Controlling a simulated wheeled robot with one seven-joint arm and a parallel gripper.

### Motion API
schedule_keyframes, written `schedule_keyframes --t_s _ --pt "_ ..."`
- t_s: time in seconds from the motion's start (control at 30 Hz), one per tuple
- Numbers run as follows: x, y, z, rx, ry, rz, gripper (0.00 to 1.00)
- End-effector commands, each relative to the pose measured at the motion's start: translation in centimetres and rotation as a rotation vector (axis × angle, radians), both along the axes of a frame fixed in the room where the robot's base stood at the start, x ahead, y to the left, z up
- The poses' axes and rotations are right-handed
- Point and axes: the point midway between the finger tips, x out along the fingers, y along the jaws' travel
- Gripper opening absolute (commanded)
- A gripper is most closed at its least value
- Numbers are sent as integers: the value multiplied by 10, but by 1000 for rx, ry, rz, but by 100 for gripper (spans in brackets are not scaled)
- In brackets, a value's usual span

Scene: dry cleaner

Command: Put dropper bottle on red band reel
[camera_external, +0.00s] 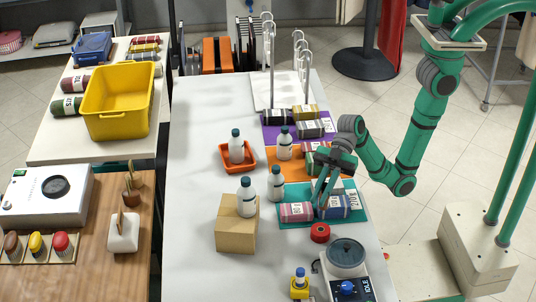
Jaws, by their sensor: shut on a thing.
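The red band reel (319,232) lies flat on the white table, just in front of the teal mat (358,214). My gripper (318,202) points down over the labelled rolls on that mat, a little above and behind the reel in the picture. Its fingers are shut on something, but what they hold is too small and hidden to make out. A small blue-capped item (300,274) on a yellow base stands at the front edge of the view; I cannot tell whether it is the dropper bottle. Larger white bottles with dark caps stand nearby, one (276,184) left of my gripper.
A cardboard box (236,232) with a bottle (247,198) on it stands left of the mat. A grey round-topped device (347,255) sits right of the reel. Behind are an orange tray (224,157) and hooked metal stands (270,60). The table's left side is clear.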

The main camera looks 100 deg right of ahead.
Motion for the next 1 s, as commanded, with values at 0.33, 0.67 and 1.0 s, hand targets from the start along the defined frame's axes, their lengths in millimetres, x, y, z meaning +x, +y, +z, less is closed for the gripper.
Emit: schedule_keyframes --t_s 0.33,0.67,1.0 --pt "0 0 -39 0 5 -2 0" --pt "0 -1 -74 0 5 -2 0" --pt "0 0 -97 0 0 -1 0"
